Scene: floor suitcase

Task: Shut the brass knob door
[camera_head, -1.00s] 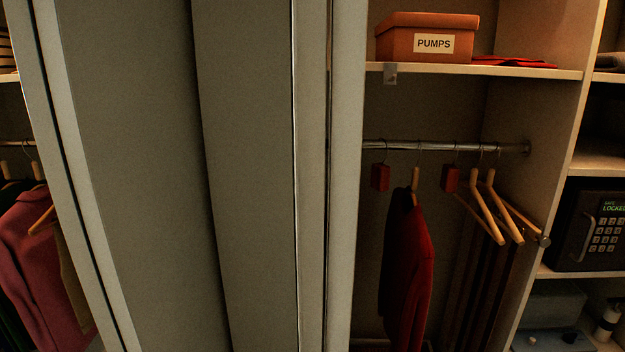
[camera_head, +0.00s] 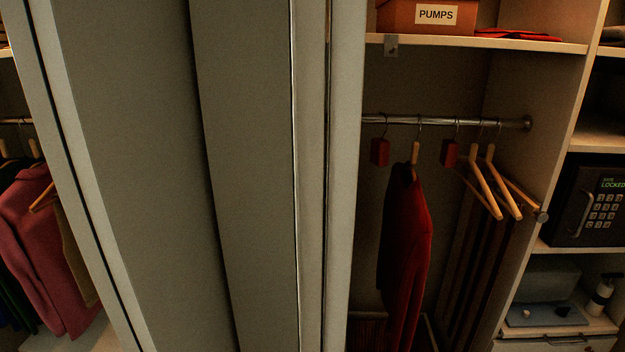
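A tall grey-green panel (camera_head: 130,170) with a paler edge fills the left middle of the head view, and a second panel (camera_head: 245,180) stands beside it. They look like wardrobe door leaves or partitions; I cannot tell which is the brass knob door. No brass knob is clearly visible on them. Neither of my grippers is in view.
Right of the panels is an open compartment with a rail (camera_head: 450,121), a red garment (camera_head: 405,250) and wooden hangers (camera_head: 490,185). A PUMPS box (camera_head: 428,16) sits on the shelf (camera_head: 480,42) above. A safe (camera_head: 590,200) stands far right. Pink clothing (camera_head: 45,250) hangs far left.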

